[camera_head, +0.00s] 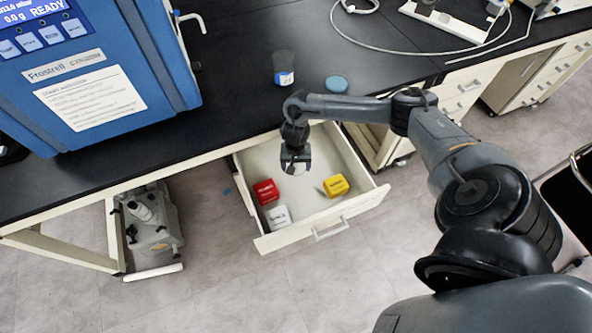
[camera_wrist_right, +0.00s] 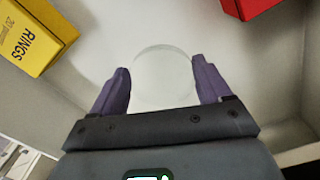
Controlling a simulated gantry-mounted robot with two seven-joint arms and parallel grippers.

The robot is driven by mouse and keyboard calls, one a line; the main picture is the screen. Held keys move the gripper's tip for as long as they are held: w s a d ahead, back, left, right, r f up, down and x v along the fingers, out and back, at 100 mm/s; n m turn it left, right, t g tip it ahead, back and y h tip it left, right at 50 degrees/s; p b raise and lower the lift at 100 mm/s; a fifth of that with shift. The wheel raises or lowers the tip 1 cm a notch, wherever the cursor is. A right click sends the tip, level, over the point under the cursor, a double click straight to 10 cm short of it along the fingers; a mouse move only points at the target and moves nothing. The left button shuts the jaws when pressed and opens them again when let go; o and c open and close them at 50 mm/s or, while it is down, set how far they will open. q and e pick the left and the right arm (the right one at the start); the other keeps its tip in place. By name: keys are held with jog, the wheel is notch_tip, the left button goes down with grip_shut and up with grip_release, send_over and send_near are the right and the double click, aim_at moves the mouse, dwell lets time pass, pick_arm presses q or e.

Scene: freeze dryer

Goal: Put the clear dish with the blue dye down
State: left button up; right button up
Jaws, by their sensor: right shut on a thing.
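My right gripper (camera_head: 296,163) hangs over the open drawer (camera_head: 318,218), pointing down. In the right wrist view its two purple fingers (camera_wrist_right: 161,88) are shut on a clear round dish (camera_wrist_right: 163,68), with one finger on each side of its rim. The dish looks colourless; I see no blue in it. Its height above the drawer floor is hard to tell. A flat round blue thing (camera_head: 336,84), perhaps a dish with blue dye, sits on the black bench. My left gripper is not in view.
The drawer holds a red box (camera_head: 266,192), a white box (camera_head: 278,217) and a yellow box (camera_head: 336,185). A dark-topped jar (camera_head: 284,69) stands on the bench near the blue freeze dryer (camera_head: 95,75). The drawer's middle floor looks clear.

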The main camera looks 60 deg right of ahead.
notch_tip(320, 180, down, 3)
jog(key=shift+b, duration=0.65)
jog(key=shift+r, duration=0.1)
jog(key=o, duration=1.2)
jog(key=shift+r+p, duration=3.1)
jog(key=shift+r, duration=2.9)
jog(key=shift+a, duration=0.1)
